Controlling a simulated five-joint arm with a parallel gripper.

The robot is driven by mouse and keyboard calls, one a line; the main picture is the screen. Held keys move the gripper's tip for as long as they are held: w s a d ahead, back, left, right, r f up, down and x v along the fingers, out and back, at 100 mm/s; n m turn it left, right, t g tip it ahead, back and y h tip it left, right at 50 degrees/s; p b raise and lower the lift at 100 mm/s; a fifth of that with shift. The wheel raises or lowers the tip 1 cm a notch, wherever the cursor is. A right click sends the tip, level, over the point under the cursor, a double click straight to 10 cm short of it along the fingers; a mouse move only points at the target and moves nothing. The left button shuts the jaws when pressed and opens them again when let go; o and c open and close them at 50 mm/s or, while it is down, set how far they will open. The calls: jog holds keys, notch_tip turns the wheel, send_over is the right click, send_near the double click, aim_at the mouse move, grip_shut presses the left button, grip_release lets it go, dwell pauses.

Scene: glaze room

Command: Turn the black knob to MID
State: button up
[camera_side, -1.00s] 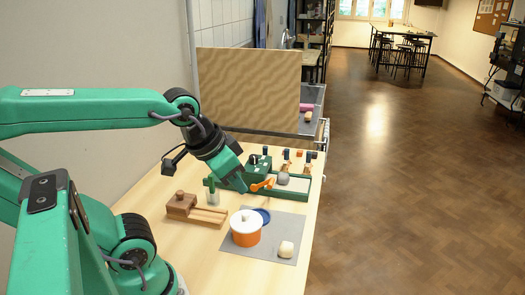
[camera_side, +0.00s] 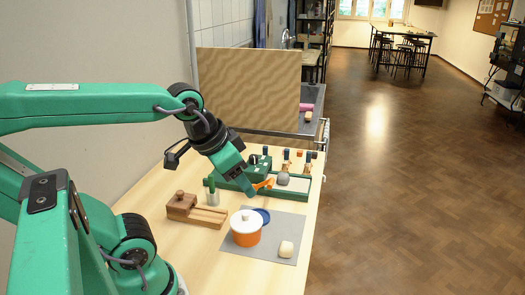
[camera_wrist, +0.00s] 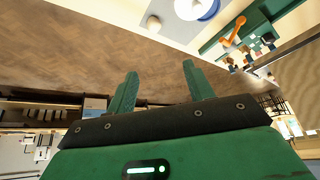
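A green box (camera_side: 261,164) stands at the back of the table in the side view. A small dark knob (camera_side: 253,160) shows on its front against a pale patch; its setting and any marks are too small to read. My gripper (camera_side: 250,191) is in front of the box, lower in the picture, pointing down to the right and apart from the knob. In the wrist view my gripper (camera_wrist: 160,80) has its two green fingers well apart with nothing between them.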

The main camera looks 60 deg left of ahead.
jog(key=w+a+r+m+g, duration=0.1)
jog(key=w+a+r+m, duration=0.2)
jog(key=w+a, duration=0.35)
jog(key=m+g, duration=0.4)
jog(key=m, duration=0.4)
send_near(254, 156)
jog(key=shift+d+f, duration=0.3)
jog(key=shift+d, duration=0.1)
jog(key=shift+a+f+m, duration=0.3)
jog(key=shift+a+f, duration=0.05)
jog(key=shift+a, duration=0.1)
jog(key=shift+f, duration=0.1)
jog(key=shift+f, duration=3.8)
jog(key=shift+c, duration=0.4)
